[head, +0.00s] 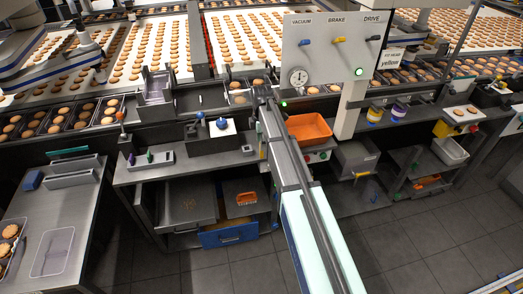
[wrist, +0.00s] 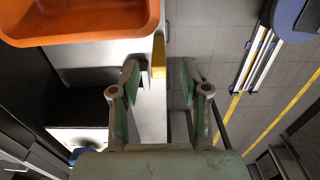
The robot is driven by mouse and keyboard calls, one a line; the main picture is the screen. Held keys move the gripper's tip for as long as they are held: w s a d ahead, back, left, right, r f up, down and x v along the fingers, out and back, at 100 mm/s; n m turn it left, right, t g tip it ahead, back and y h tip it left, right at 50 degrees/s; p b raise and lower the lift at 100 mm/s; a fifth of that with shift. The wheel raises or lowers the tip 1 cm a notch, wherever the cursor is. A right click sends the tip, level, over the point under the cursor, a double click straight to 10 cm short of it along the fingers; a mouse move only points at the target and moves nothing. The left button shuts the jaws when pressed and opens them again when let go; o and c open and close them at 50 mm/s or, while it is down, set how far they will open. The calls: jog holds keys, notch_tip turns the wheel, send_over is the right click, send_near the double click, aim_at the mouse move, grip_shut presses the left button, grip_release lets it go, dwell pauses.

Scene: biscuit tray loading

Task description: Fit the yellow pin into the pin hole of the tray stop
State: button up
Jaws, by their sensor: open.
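My gripper (wrist: 159,82) is open in the wrist view, its two green-grey fingers apart with nothing between them. In the head view my arm runs up the middle and I cannot make out the fingers. I cannot pick out the yellow pin with certainty. A small grey holder (head: 160,160) with a few coloured upright pieces stands on the left bench. The tray stop and its pin hole are not clearly identifiable. A narrow yellow piece (wrist: 159,57) shows beyond my fingers in the wrist view; I cannot tell what it is.
An orange bin (head: 309,130) is right of my arm; it also fills the upper left of the wrist view (wrist: 80,37). A panel (head: 331,45) with three levers stands behind it. Biscuit trays line the conveyor. A side table (head: 50,205) is at left.

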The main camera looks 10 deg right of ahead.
jog(key=p, duration=0.2)
send_over(262, 158)
jog(key=shift+w+f, duration=0.2)
jog(key=shift+f, duration=0.95)
jog(key=shift+w+f, duration=0.2)
jog(key=shift+f, duration=0.9)
grip_shut()
